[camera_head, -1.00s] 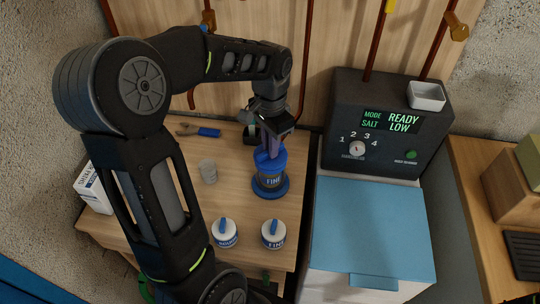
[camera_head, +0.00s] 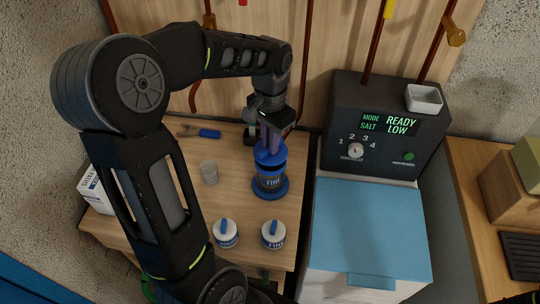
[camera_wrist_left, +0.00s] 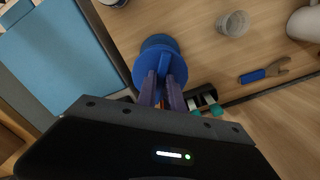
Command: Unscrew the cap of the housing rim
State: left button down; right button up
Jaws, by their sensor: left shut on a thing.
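The filter housing (camera_head: 270,182) is a clear cylinder labelled "FINE" with a blue base, standing upright at the right part of the wooden table. Its blue cap (camera_head: 268,157) sits at the rim on top. The cap also shows in the left wrist view (camera_wrist_left: 150,72), with a raised blue grip bar. My left gripper (camera_head: 271,143) comes down onto the cap from above. In the left wrist view its two fingers (camera_wrist_left: 162,90) are shut on the cap's grip bar. The cap's underside and rim contact are too small to tell. My right gripper is not in view.
A clear cup (camera_head: 209,172) stands left of the housing. A blue-handled wrench (camera_head: 208,133) lies behind. A machine with a blue lid (camera_head: 368,230) stands close on the right.

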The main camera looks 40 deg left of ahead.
pick_arm(q)
jog(key=shift+r, duration=0.4)
jog(key=shift+r+p, duration=0.15)
jog(key=shift+p, duration=0.2)
jog(key=shift+r+p, duration=1.85)
jog(key=shift+r, duration=0.55)
